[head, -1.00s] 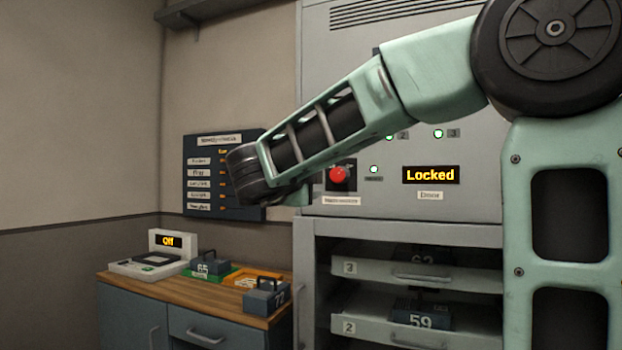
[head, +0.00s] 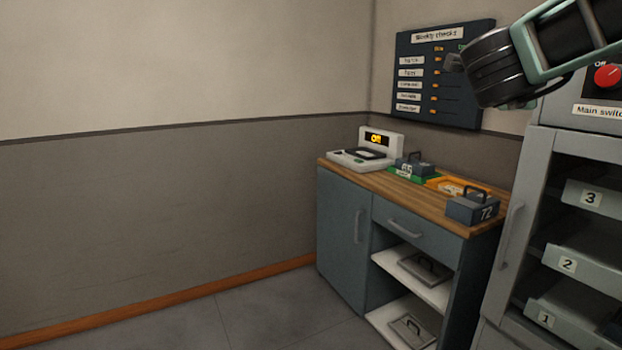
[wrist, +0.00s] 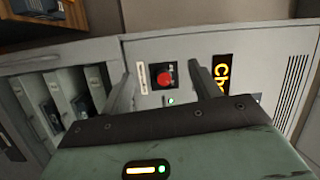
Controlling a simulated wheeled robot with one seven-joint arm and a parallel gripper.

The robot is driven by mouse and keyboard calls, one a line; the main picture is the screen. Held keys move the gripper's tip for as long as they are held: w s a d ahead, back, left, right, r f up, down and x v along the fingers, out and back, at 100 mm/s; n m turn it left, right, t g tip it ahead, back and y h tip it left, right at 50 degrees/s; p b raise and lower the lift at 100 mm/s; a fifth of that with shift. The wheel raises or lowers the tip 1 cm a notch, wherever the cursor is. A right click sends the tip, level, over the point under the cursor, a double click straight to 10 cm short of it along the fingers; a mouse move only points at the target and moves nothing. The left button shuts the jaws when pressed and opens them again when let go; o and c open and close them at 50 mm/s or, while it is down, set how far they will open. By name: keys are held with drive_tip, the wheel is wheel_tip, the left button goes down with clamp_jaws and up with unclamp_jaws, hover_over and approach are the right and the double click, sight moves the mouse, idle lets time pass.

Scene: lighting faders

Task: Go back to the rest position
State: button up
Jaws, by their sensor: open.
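My gripper (head: 452,62) is at the upper right of the head view, in front of the dark weekly checks board (head: 420,75). It is empty. In the wrist view its two fingers stand apart (wrist: 160,78), with the red main switch button (wrist: 166,79) of the grey cabinet showing between them. A yellow-lit display (wrist: 222,85) beginning "Ch" is partly hidden behind the right finger. The red button (head: 607,76) also shows at the right edge of the head view.
A wooden-topped bench (head: 375,181) holds a device reading "Off" (head: 365,152), block 65 (head: 413,168) on green, an orange tray (head: 447,184) and block 72 (head: 472,208). The grey cabinet (head: 541,165) has numbered drawers. Floor (head: 250,315) at left is clear.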

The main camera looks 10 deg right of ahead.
drive_tip(key=w+a+f+n+t+y+p, duration=0.1)
drive_tip(key=w+a+n+t+y, duration=0.1)
drive_tip(key=a+n+y, duration=0.3)
drive_tip(key=w+a+f+n+t+y+p, duration=0.1)
drive_tip(key=w+a+n+t+y, duration=0.2)
drive_tip(key=a, duration=0.4)
drive_tip(key=s+a+f+n+g+y+p, duration=0.1)
drive_tip(key=s+a+f+n+g+y, duration=0.15)
drive_tip(key=a+f+n+y, duration=0.3)
drive_tip(key=s+a+f+n+g+y+p, duration=0.1)
drive_tip(key=s+a+f+n+y, duration=0.25)
drive_tip(key=a+n, duration=0.4)
drive_tip(key=s+a+f+n+g+y+p, duration=0.2)
drive_tip(key=s+a+f+n+g, duration=0.55)
drive_tip(key=s+f, duration=0.4)
drive_tip(key=s+d+f+n+g+h+p, duration=0.1)
drive_tip(key=s+d+n+g+h, duration=0.1)
drive_tip(key=s, duration=0.5)
drive_tip(key=s+d+f+n+g+h+p, duration=0.1)
drive_tip(key=s+d+f+n+g+h, duration=0.1)
drive_tip(key=s, duration=0.6)
drive_tip(key=shift+d+f+n+g, duration=0.3)
drive_tip(key=shift+d+n+g, duration=0.5)
drive_tip(key=shift+n, duration=0.15)
